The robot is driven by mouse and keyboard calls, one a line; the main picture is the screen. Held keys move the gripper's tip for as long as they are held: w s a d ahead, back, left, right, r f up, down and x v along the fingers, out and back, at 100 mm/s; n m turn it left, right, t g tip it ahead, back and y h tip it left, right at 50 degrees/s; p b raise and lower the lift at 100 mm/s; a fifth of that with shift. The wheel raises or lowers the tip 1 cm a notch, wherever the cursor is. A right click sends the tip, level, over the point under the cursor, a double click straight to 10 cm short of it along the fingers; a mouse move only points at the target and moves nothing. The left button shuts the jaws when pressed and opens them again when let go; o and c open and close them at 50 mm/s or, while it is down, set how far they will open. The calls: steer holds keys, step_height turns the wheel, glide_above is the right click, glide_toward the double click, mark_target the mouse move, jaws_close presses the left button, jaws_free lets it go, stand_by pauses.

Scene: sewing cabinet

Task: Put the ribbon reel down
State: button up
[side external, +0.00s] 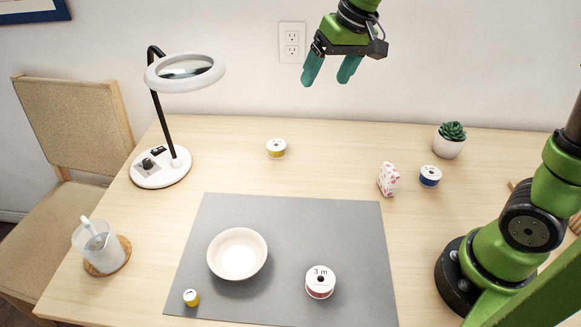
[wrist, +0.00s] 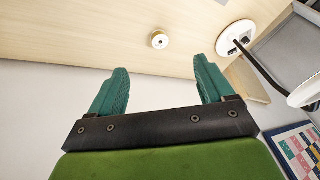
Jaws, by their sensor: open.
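Three ribbon reels show in the side external view, and I cannot tell which one the task means. A white reel with red ribbon (side external: 320,283), marked "3 m", sits upright on the grey mat (side external: 290,212). A reel with yellow ribbon (side external: 276,149) sits on the bare table at the back; it also shows in the wrist view (wrist: 160,40). A reel with blue ribbon (side external: 430,176) sits at the right. My gripper (side external: 331,82) is open and empty, high above the back of the table and apart from all reels. Its spread fingers show in the wrist view (wrist: 160,88).
A cream bowl (side external: 238,254) and a small yellow spool (side external: 191,298) are on the mat. A magnifier lamp (side external: 160,168) and a cup on a coaster (side external: 98,246) stand left. A floral packet (side external: 388,179) and potted plant (side external: 450,140) stand right. The table's back middle is mostly clear.

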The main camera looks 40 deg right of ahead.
steer(key=s+f+m+t, duration=0.1)
steer(key=s+f+t, duration=0.1)
steer(key=s, duration=1.5)
steer(key=shift+m+t+y, duration=0.3)
steer(key=shift+t, duration=0.4)
steer(key=shift+o, duration=0.5)
